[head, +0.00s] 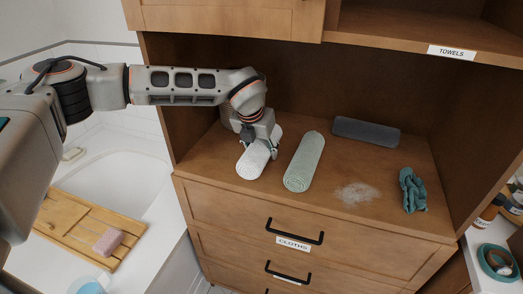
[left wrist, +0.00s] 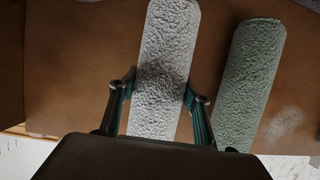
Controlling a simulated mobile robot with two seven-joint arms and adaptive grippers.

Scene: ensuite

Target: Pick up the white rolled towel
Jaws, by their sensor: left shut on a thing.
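The white rolled towel (head: 252,162) lies on the wooden shelf at its left side, its near rolled end facing the shelf's front edge. It also shows in the left wrist view (left wrist: 166,50), running up the middle between my fingers. My left gripper (head: 262,146) reaches down over the towel's middle. In the left wrist view my left gripper (left wrist: 158,92) has one finger against each side of the towel and is shut on it. The towel appears to rest on the shelf; I cannot see a gap under it. My right gripper is not in view.
A green rolled towel (head: 304,162) lies close to the right of the white one. A dark grey block (head: 366,132), a crumpled teal cloth (head: 412,190) and a pale powdery patch (head: 357,194) are farther right. The cabinet's upper part (head: 225,18) overhangs the shelf.

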